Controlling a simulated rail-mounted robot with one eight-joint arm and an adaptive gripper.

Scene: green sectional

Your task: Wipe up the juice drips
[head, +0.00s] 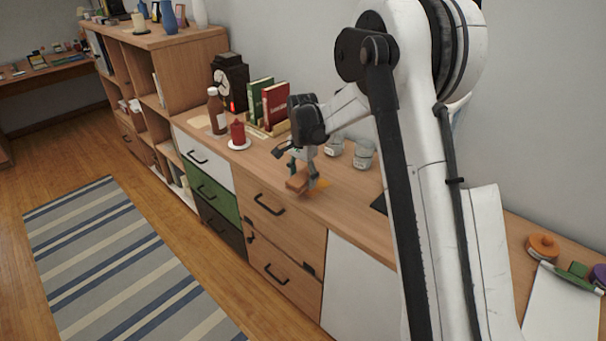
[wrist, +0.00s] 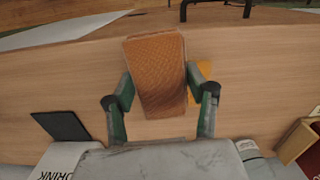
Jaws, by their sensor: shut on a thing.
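My gripper (head: 303,170) is shut on a brown-orange sponge (head: 297,183) over the wooden cabinet top. In the wrist view the sponge (wrist: 157,75) sits between the two green fingers of the gripper (wrist: 159,88), its textured face toward the camera. An orange-yellow juice patch (head: 321,184) lies on the wood just right of the sponge. In the wrist view part of this patch (wrist: 203,75) shows beside and behind the right finger; the rest is hidden. I cannot tell whether the sponge touches the surface.
Two grey canisters (head: 363,155) stand behind my gripper near the wall. A dark flat pad (wrist: 61,126) lies to their right in the head view. Left are books (head: 275,104), a red candle (head: 238,134) on a white plate, a brown bottle (head: 216,112) and a clock (head: 230,80).

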